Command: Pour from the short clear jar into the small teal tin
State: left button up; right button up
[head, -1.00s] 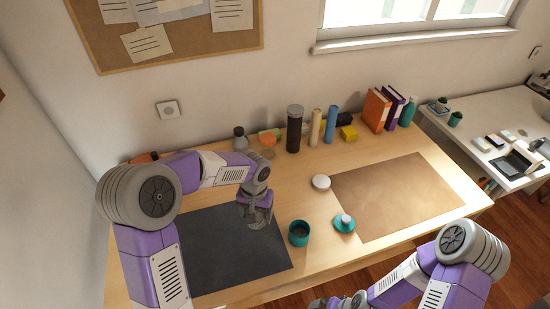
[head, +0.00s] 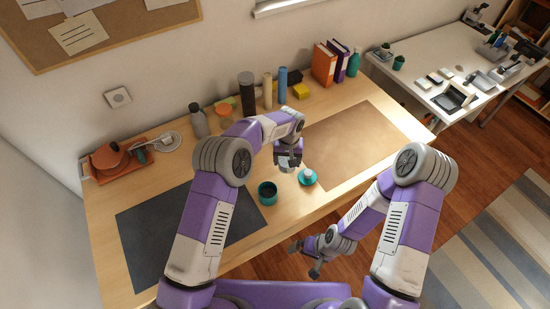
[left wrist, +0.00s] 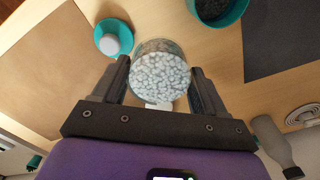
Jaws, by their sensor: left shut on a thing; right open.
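The short clear jar (left wrist: 160,76), full of white pebbles, is between the fingers of my left gripper (left wrist: 160,88), which is shut on it. In the head view my left gripper (head: 287,163) mostly hides the jar; I cannot tell whether it is off the table. The small teal tin (head: 267,193) stands upright, open and dark inside, just nearer and left of that gripper. It also shows at the top of the left wrist view (left wrist: 240,12). My right gripper (head: 307,260) is open and empty, low at the table's front edge.
A teal dish with a white top (head: 307,178) stands right of the tin. A dark mat (head: 150,230) lies left, a brown mat (head: 350,140) right. A grey bottle (head: 198,121), a dark cylinder (head: 246,94) and books (head: 324,64) line the back.

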aim_at(281, 167)
pick_arm(q)
jog(key=shift+f, duration=0.65)
jog(key=shift+a+f+b, duration=0.1)
jog(key=shift+f+b, duration=0.1)
jog(key=shift+b, duration=0.3)
jog(key=shift+s+a+r+t+h+b, duration=0.1)
jog(key=shift+s+a+t+h+b, duration=0.15)
jog(key=shift+t+h+b, duration=0.2)
jog(key=t+h+b, duration=0.1)
jog(key=b, duration=0.1)
jog(key=s+a+t+h+b, duration=0.1)
jog(key=b, duration=0.2)
jog(key=shift+d+r+p, duration=0.1)
jog(key=shift+r+p, duration=0.2)
jog(key=shift+s+a+r+t+h+b, duration=0.1)
jog(key=shift+s+a+t+h+b, duration=0.25)
jog(key=shift+s+t+b, duration=0.15)
jog(key=shift+t+h+b, duration=0.3)
jog(key=shift+t+h, duration=0.1)
jog(key=shift+t, duration=0.15)
